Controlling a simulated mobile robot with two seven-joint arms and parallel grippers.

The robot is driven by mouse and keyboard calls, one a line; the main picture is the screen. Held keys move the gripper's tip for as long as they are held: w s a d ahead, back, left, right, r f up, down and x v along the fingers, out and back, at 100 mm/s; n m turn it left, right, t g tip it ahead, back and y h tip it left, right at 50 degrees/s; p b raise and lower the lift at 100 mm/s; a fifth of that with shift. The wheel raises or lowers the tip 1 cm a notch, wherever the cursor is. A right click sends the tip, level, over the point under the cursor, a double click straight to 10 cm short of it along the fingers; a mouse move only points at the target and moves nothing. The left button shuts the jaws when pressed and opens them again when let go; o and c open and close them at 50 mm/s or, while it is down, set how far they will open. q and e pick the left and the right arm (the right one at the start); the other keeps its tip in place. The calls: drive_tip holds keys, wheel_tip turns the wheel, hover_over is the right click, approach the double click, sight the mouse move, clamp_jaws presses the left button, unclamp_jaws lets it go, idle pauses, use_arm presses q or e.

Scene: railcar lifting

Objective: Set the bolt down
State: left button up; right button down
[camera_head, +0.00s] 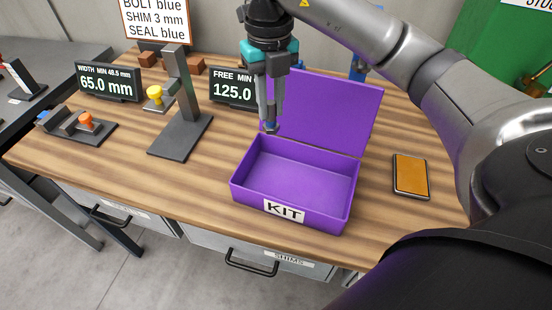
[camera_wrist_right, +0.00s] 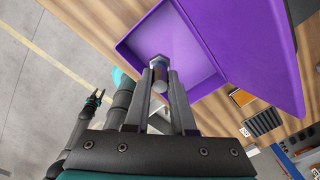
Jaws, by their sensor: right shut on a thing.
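My right gripper (camera_head: 270,118) points down at the back left of the open purple kit box (camera_head: 250,190). It is shut on the bolt (camera_head: 269,126), a small grey bolt with a blue band. The bolt also shows between the fingertips in the right wrist view (camera_wrist_right: 159,72), with the box floor (camera_wrist_right: 175,40) behind it. The bolt appears to be held above the box. The box looks empty and its lid (camera_head: 325,110) stands open at the back. A small dark gripper, likely my left one (camera_wrist_right: 95,98), shows far off in the right wrist view; its jaws are too small to judge.
A fixture with an orange knob (camera_head: 86,120) lies farther left. An orange-faced device (camera_head: 411,176) lies right. The wooden table (camera_head: 185,190) is clear at front left.

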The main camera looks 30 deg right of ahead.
sight(271, 126)
wheel_tip(271, 126, down, 17)
drive_tip(key=shift+f+b, duration=0.2)
drive_tip(key=shift+b, duration=0.4)
drive_tip(key=shift+f, duration=0.15)
drive_tip(key=c, duration=0.8)
unclamp_jaws()
drive_tip(key=shift+o, duration=0.2)
drive_tip(key=shift+r, duration=0.4)
wheel_tip(271, 126, up, 12)
drive_tip(key=shift+f+p, duration=0.2)
drive_tip(key=shift+p, duration=0.1)
